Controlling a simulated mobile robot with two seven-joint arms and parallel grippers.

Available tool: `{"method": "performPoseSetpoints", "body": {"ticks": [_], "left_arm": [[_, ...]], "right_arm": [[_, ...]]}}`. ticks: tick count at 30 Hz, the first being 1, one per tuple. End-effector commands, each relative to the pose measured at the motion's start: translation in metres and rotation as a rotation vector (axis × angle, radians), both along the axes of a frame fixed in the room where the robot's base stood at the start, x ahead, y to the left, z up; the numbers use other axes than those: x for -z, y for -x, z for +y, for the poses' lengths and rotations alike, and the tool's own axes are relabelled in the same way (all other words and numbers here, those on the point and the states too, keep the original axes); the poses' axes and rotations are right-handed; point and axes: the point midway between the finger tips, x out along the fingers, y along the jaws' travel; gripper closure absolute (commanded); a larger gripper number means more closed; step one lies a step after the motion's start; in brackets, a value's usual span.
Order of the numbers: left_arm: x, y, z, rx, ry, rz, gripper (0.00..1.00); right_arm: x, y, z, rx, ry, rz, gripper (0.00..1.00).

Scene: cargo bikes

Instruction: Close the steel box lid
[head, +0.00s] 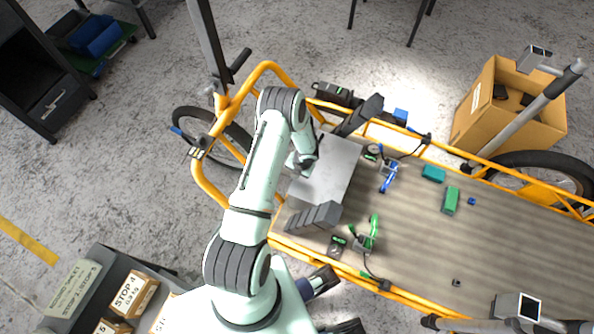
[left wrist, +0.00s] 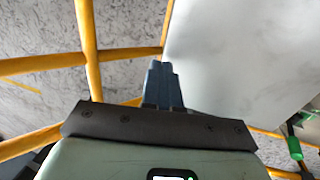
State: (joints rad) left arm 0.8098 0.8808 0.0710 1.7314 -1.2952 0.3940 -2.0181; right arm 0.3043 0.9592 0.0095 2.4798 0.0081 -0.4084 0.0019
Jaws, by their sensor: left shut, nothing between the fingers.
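A pale grey steel panel (head: 332,168), which looks like the steel box lid, lies at the left end of the cargo bike's bed. It fills the upper right of the left wrist view (left wrist: 245,55). I cannot tell how far the lid is tilted, and the box under it is mostly hidden. My left gripper (head: 302,162) is at the panel's left edge, partly hidden by its own wrist. In the left wrist view its fingers (left wrist: 163,85) are together and empty, beside the panel's edge; contact is unclear.
Orange frame rails (head: 205,190) surround the bed. A dark grey block (head: 314,216) stands just below the panel. Green and blue tools (head: 389,175) and green blocks (head: 450,200) lie on the bed. A cardboard box (head: 480,115) stands behind. The bed's right part is mostly clear.

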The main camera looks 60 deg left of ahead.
Motion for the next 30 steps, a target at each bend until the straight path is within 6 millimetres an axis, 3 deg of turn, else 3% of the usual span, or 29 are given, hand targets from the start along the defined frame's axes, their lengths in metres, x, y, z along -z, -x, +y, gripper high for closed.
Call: {"method": "performPoseSetpoints", "body": {"ticks": [8,11,22,30], "left_arm": [[-0.007,-0.002,-0.001,0.000,-0.001,-0.001,1.00],[-0.021,-0.004,-0.003,0.000,-0.002,-0.002,1.00],[-0.101,-0.015,-0.016,0.001,-0.002,-0.004,1.00],[-0.129,-0.019,-0.022,0.000,-0.001,-0.001,1.00]], "right_arm": [[-0.002,0.001,0.000,-0.001,-0.001,0.003,0.62],[-0.004,0.002,0.000,-0.002,-0.002,0.007,0.62],[-0.020,0.007,0.001,-0.007,-0.005,0.030,0.62],[-0.025,0.009,0.001,-0.009,-0.006,0.038,0.62]]}}
